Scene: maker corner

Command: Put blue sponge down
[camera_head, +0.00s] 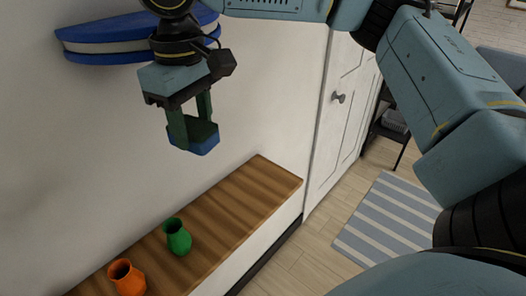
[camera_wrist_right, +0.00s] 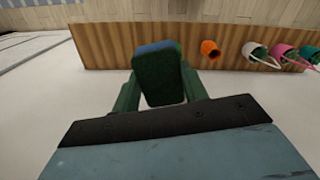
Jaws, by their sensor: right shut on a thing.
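My right gripper (camera_head: 191,118) hangs in the air above the wooden shelf top (camera_head: 256,184). It is shut on the blue sponge (camera_head: 205,146), which has a dark green face and a blue side. In the right wrist view the sponge (camera_wrist_right: 158,78) sits between the two green fingers, its dark green face toward the camera and its blue edge at the top. The sponge is apart from the wood below. My left gripper is not in view.
A green vase (camera_head: 177,237) and an orange vase (camera_head: 127,278) stand on the wood. The right wrist view shows a pink container (camera_wrist_right: 284,52) and others farther right. The wood's far end is clear. A blue-and-white wall piece (camera_head: 110,47) is at upper left; a white door (camera_head: 345,120) is right.

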